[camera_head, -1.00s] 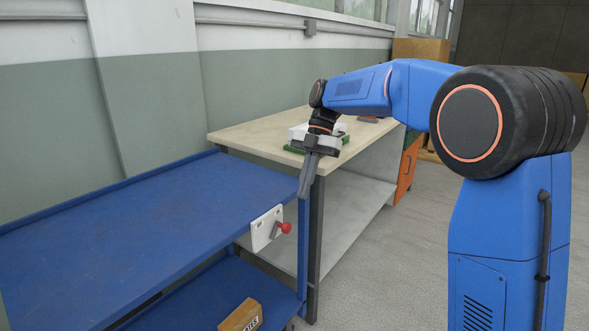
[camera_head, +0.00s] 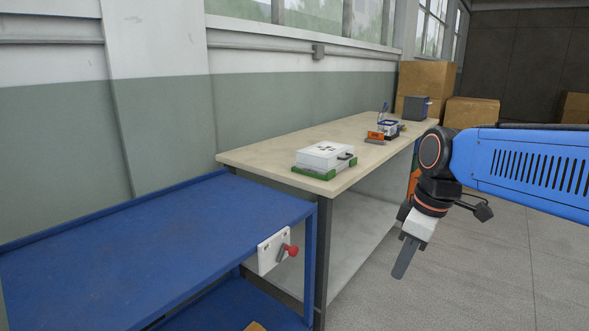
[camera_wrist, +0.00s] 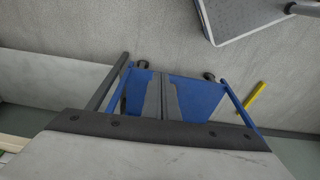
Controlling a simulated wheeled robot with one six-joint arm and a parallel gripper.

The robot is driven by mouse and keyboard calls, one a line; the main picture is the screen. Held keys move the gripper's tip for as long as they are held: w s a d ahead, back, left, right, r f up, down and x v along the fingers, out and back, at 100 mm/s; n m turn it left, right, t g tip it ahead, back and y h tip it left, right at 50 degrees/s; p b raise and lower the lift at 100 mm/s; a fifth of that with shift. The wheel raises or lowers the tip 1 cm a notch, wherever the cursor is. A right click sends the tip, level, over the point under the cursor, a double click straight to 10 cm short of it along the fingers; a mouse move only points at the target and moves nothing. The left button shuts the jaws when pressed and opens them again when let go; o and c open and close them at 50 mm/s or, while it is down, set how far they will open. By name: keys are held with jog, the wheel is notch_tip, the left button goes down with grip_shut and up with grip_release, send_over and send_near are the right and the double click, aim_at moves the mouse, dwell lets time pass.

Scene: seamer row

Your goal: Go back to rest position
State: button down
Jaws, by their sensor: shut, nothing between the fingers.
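My gripper (camera_head: 402,264) hangs at the right of the head view with its fingers pointing down. It is over the open floor, to the right of the workbench (camera_head: 262,152), and apart from everything. Its fingers (camera_wrist: 161,90) are together and empty, and they also show in the middle of the wrist view. My blue arm reaches in from the right edge.
A blue cart (camera_head: 150,222) with a red knob (camera_head: 290,249) on a white plate stands at the front left. The bench holds a white case (camera_head: 324,154) on a green base and an orange item (camera_head: 375,137). Cardboard boxes (camera_head: 427,82) stand behind. Grey floor (camera_head: 480,270) is clear.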

jog(key=s+d+f+m+t+h, duration=0.1)
jog(key=s+d+f+m+t, duration=0.2)
jog(key=s+d+f+m, duration=0.4)
jog(key=s+f+m, duration=0.1)
jog(key=s+m, duration=0.2)
jog(key=s, duration=0.2)
jog(key=shift+f+m+h, duration=0.3)
jog(key=shift+m+h, duration=0.1)
